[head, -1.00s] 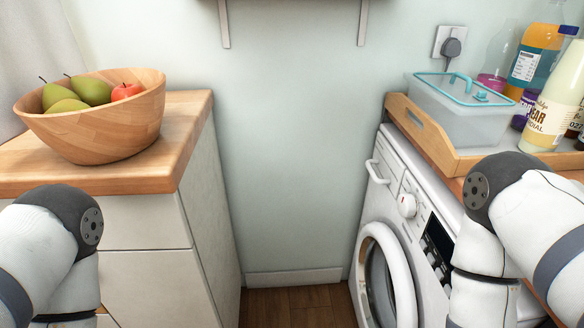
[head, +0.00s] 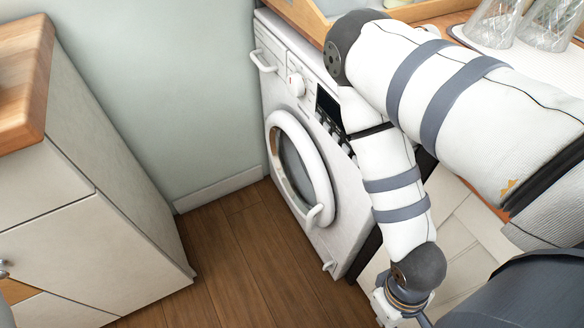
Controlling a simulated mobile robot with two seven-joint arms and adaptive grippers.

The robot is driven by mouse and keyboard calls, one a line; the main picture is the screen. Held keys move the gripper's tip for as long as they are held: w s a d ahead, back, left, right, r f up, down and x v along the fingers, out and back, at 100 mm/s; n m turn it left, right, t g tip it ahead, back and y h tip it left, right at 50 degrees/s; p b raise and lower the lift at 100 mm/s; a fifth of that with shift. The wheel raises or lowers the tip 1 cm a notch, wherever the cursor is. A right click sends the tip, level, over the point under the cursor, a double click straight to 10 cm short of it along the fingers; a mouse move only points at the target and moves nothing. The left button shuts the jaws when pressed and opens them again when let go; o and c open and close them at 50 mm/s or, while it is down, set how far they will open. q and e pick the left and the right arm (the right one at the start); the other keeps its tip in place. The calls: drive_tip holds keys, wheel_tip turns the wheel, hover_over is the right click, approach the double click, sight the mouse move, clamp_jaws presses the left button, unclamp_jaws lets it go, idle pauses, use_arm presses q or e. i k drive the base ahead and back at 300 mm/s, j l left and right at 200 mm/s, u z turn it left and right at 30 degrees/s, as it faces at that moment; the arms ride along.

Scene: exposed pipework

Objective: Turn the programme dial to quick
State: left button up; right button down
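The white washing machine (head: 345,208) stands under the wooden worktop in the middle of the head view. Its programme dial (head: 296,85) is a round white knob with a small red mark, on the upper front panel between the drawer handle and the dark display. The dial's setting is too small to read. My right arm crosses the right side of the view and hides part of the control panel. Its wrist (head: 400,295) hangs low at the bottom edge, away from the dial, and the fingers are out of the frame. My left gripper is not in view.
The round door (head: 326,196) of the machine appears closed. A cabinet (head: 90,230) with a wooden top stands at left. Wooden floor (head: 235,265) lies open between them. A tray (head: 300,14) and clear glasses (head: 490,22) stand on the right worktop.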

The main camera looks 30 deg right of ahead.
sight(297, 86)
drive_tip(key=i+z, duration=0.1)
drive_tip(key=z, duration=0.4)
drive_tip(key=i+j+z, duration=0.1)
drive_tip(key=z, duration=0.35)
drive_tip(key=j+z, duration=0.1)
drive_tip(key=z, duration=0.4)
drive_tip(key=i, duration=0.05)
